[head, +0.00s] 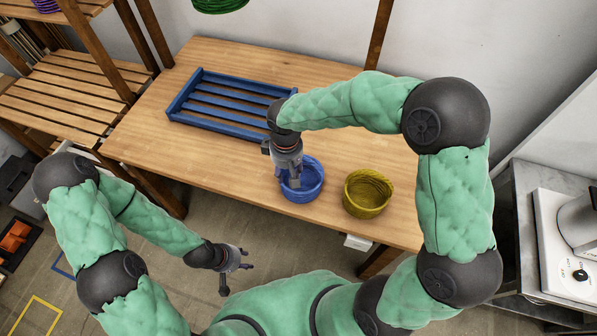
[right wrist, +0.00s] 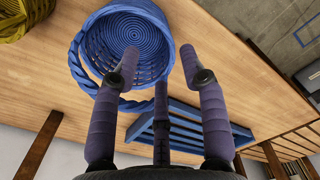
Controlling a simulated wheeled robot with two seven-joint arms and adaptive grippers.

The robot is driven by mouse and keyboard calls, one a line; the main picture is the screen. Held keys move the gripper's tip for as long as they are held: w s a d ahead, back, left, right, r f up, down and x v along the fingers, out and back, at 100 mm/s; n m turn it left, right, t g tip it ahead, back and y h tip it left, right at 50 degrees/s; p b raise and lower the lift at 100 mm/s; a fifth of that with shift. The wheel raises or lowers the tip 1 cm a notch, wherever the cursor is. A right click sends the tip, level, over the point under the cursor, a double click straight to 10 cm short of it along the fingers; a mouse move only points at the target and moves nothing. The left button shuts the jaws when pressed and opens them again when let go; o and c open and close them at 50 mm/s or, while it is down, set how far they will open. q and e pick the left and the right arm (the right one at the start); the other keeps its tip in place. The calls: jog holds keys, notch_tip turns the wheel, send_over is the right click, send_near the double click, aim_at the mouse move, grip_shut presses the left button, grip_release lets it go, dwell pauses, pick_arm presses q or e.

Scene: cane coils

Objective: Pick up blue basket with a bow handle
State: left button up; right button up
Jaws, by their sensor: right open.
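The blue basket (head: 311,188) stands on the wooden table near its front edge. In the right wrist view the blue basket (right wrist: 122,40) shows its coiled round bottom and a twisted bow handle (right wrist: 78,70) along its rim. My right gripper (head: 288,182) is over the basket's left side and covers part of it. In the right wrist view my right gripper (right wrist: 158,62) has its fingers spread, with one fingertip overlapping the basket's opening; nothing is between them. I cannot tell if they touch the basket. My left gripper (head: 236,267) is open and empty, in front of the table.
A yellow-olive basket (head: 367,194) stands just right of the blue one. A blue slatted tray (head: 190,118) lies at the back left of the table (head: 150,155). A green coiled thing (head: 220,4) is at the top edge. The table's left front is clear.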

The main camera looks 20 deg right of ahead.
notch_tip(320, 180, down, 6)
jog(key=shift+r+b, duration=0.15)
jog(key=shift+b, duration=0.8)
jog(key=f+b, duration=0.1)
jog(key=f, duration=0.1)
jog(key=f+b, duration=0.1)
jog(key=f, duration=0.1)
jog(key=shift+w+a+f, duration=0.1)
jog(key=shift+w+f, duration=0.1)
jog(key=shift+f, duration=0.2)
grip_shut()
